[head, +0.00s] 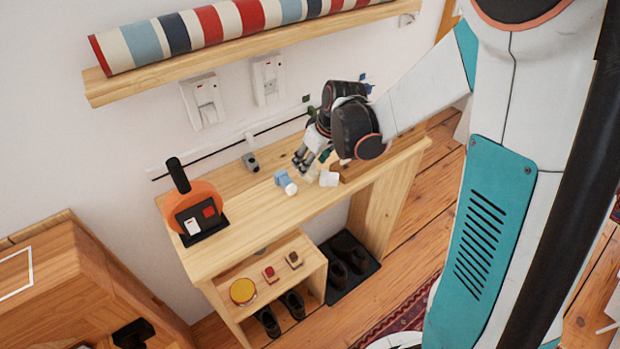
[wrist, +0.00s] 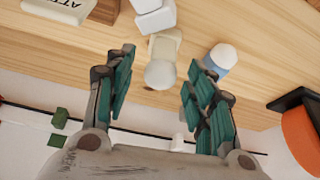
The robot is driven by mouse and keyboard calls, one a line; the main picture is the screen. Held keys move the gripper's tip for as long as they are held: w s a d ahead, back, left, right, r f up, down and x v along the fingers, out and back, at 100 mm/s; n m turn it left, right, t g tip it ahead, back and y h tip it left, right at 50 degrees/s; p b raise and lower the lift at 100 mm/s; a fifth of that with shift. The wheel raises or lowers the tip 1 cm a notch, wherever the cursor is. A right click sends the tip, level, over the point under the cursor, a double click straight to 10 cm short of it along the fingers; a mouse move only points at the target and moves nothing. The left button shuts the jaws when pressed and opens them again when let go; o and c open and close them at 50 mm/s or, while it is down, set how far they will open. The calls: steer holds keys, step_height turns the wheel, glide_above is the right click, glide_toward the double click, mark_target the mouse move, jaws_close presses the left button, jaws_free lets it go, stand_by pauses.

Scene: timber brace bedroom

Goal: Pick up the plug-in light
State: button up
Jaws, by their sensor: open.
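The plug-in light looks like a small cream block with a rounded pale dome (wrist: 161,73) in the wrist view. It lies on the wooden desk top, between the tips of my gripper (wrist: 160,62) in the picture, with bare space on both sides. In the head view my gripper (head: 304,160) is low over the desk, fingers pointing down and apart. There the light (head: 309,173) is a small pale shape just under the fingers, partly hidden. My gripper is open and holds nothing. I cannot tell how far above the light the fingertips are.
A white block (head: 328,178) and a blue-and-white cylinder (head: 285,181) lie close on either side. A grey object (head: 250,162) sits near the wall. An orange round object with a black handle (head: 200,200) stands at left. A shelf (head: 250,54) hangs above the desk (head: 228,252).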

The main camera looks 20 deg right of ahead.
steer(key=shift+b+x, duration=0.3)
steer(key=shift+x, duration=0.8)
jaws_close()
steer(key=shift+r, duration=0.1)
